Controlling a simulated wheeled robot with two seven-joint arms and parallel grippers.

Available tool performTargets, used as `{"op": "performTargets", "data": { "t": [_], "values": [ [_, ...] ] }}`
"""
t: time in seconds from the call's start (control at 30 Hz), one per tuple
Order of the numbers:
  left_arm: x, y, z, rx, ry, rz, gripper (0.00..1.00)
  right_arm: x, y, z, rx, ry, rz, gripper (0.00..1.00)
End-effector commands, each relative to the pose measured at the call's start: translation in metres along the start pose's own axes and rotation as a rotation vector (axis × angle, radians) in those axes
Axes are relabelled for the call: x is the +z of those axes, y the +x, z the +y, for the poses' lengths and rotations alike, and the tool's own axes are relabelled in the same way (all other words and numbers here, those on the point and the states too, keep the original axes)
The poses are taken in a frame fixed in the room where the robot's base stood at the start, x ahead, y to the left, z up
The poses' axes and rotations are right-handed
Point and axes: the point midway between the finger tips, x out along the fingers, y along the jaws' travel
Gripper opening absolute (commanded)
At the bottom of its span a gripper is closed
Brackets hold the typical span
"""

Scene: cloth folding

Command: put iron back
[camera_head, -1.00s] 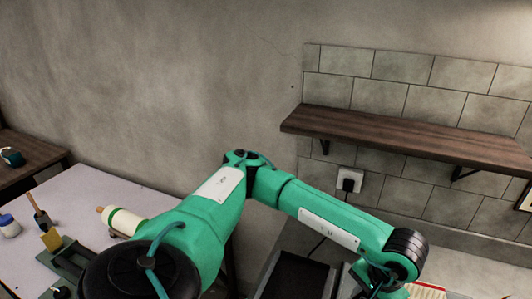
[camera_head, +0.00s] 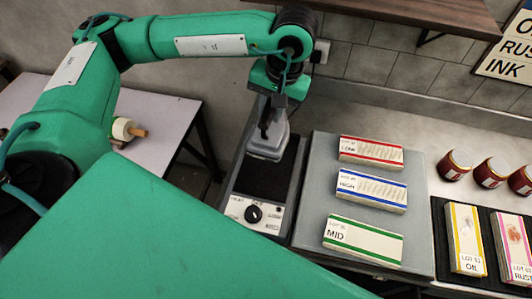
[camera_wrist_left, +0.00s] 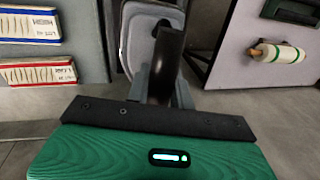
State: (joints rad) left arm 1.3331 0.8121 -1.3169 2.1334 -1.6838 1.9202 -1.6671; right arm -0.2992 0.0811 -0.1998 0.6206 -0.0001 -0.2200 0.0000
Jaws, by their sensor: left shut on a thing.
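The iron (camera_head: 266,146) is grey with a dark handle. It sits at the back end of a black plate with a dial panel (camera_head: 262,213), its base over the plate; I cannot tell whether it touches. My left gripper (camera_head: 268,124) points down from above and is shut on the iron's handle. In the left wrist view the dark handle (camera_wrist_left: 167,62) stands between the fingers, with the grey iron body (camera_wrist_left: 138,38) beyond. The fingers partly hide the handle. My right gripper is out of view.
Right of the plate, a grey board (camera_head: 316,190) holds red, blue and green labelled blocks. Several dark red jars (camera_head: 455,165) and OIL (camera_head: 466,238) and RUST cards lie further right. A wooden shelf (camera_head: 400,18) hangs above. A pale table (camera_head: 160,110) with a roller stands left.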

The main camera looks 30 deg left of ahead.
Motion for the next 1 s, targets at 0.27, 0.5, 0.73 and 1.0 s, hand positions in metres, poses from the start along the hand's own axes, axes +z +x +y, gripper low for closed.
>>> {"op": "performTargets", "data": {
  "t": [0.27, 0.5, 0.73, 1.0],
  "values": [
    [0.004, -0.057, -0.017, -0.001, -0.063, -0.01, 0.0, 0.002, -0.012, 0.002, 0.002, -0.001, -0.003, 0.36],
    [0.005, -0.043, -0.014, -0.003, -0.067, -0.016, 0.0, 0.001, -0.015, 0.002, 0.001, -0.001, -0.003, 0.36],
    [0.005, -0.016, -0.009, -0.002, -0.066, -0.016, 0.0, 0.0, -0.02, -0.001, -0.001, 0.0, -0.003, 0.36],
    [0.005, 0.017, -0.003, -0.003, -0.067, -0.016, 0.0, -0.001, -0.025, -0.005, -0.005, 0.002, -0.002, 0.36]
  ]
}}
